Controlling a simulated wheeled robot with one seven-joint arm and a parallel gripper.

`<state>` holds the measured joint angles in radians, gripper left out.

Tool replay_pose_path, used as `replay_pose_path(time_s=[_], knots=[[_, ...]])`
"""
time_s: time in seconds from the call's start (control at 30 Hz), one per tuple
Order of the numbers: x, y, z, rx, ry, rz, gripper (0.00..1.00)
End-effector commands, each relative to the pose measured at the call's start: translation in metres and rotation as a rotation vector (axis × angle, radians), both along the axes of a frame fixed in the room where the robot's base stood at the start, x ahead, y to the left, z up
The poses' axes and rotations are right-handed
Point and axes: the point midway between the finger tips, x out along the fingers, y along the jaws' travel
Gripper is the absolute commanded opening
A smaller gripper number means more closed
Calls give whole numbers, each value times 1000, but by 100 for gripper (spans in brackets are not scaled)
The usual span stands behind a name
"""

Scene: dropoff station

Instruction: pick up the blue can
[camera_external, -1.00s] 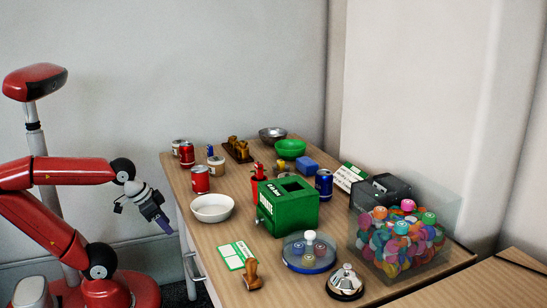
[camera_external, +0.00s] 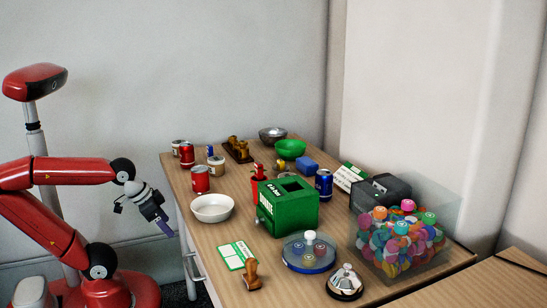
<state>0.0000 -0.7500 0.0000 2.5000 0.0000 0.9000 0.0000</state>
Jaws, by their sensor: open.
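My gripper (camera_external: 166,229) is off the table's left edge, pointing down and to the right, far from the can. It is open, and nothing shows between its fingers. The lower part of the can is partly close to the green box (camera_external: 287,207) in this view.
Red cans (camera_external: 200,180), a white bowl (camera_external: 212,208) and a green bowl (camera_external: 290,149) stand on the table.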

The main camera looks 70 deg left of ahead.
Motion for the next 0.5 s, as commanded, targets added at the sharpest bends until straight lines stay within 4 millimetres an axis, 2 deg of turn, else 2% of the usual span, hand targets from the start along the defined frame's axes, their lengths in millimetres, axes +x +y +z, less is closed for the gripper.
replay_pose_path(time_s=[0.13, 0.23, 0.27, 0.37, 0.5], knots=[[0, 0, 2, 0, -1, 0, 72], [1, 0, 23, 0, -7, 0, 72], [1, 0, 34, 0, -9, 0, 72], [2, 0, 84, 0, -12, 0, 72], [2, 0, 158, 0, -6, 0, 72]])
